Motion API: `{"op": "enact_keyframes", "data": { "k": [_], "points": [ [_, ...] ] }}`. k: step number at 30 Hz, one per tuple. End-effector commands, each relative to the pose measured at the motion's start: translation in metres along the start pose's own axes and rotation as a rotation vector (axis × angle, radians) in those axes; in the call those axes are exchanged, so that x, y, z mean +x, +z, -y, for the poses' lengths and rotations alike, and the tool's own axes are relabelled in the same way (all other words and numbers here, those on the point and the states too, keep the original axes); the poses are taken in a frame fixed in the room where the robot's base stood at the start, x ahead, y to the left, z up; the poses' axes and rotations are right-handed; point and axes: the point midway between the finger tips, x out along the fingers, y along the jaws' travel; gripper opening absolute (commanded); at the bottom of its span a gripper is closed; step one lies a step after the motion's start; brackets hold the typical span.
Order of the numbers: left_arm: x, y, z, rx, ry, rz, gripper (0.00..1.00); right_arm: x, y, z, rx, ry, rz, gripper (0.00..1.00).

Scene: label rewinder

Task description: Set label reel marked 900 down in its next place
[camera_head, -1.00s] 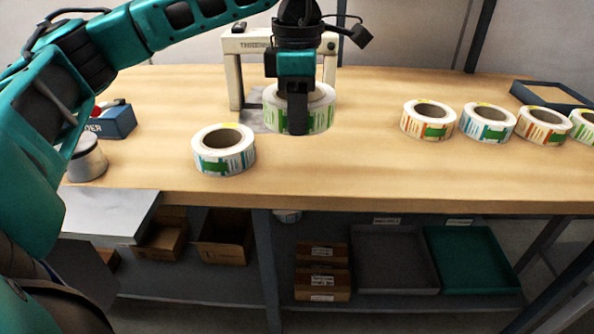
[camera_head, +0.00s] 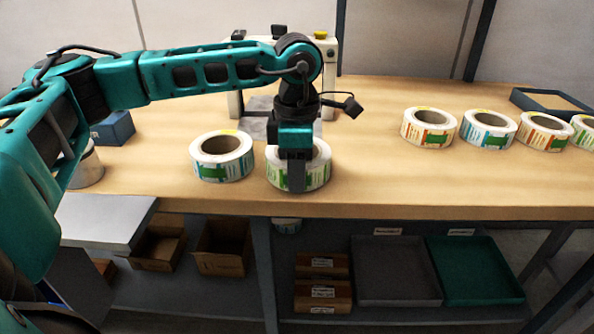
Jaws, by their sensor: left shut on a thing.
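A white label reel with green markings (camera_head: 318,172) is in my left gripper (camera_head: 296,178), low over or on the front part of the wooden table; I cannot tell whether it touches the top. The gripper is shut on its near side, and its fingers hide part of the reel. The number on the reel is too small to read. Another reel with blue and green labels (camera_head: 221,157) sits just to the left, with a narrow gap between them. My right gripper is not in view.
The wooden table (camera_head: 375,185) has free room right of the held reel. Several reels, including an orange-marked one (camera_head: 428,128), stand in a row at right. A white machine frame (camera_head: 328,80) stands behind. A grey tray (camera_head: 395,275) and green tray (camera_head: 475,270) lie on the shelf below.

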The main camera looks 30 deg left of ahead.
Motion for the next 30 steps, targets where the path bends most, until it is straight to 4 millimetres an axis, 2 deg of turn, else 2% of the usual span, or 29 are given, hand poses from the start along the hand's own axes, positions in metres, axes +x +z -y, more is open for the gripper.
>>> {"op": "enact_keyframes", "data": {
  "k": [2, 3, 11, 18, 22, 26, 30],
  "points": [
    [0.003, 0.000, 0.000, 0.000, 0.001, 0.001, 0.00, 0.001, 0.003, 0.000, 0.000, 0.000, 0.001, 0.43],
    [0.004, 0.000, 0.000, 0.000, 0.000, 0.000, 0.28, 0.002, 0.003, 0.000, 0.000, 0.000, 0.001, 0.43],
    [0.002, 0.000, 0.000, 0.000, 0.000, 0.000, 0.52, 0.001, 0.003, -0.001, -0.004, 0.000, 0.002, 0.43],
    [0.001, 0.000, 0.000, 0.000, 0.000, 0.000, 0.52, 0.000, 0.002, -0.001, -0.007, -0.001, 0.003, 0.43],
    [-0.008, 0.001, 0.000, 0.000, 0.001, 0.002, 0.52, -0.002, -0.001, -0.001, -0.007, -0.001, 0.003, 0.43],
    [-0.032, 0.001, -0.001, 0.001, 0.003, 0.003, 0.52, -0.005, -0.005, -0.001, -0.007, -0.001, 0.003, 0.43],
    [-0.064, 0.001, 0.000, 0.002, 0.002, 0.003, 0.52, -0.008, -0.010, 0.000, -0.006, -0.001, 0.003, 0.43]
  ]
}}
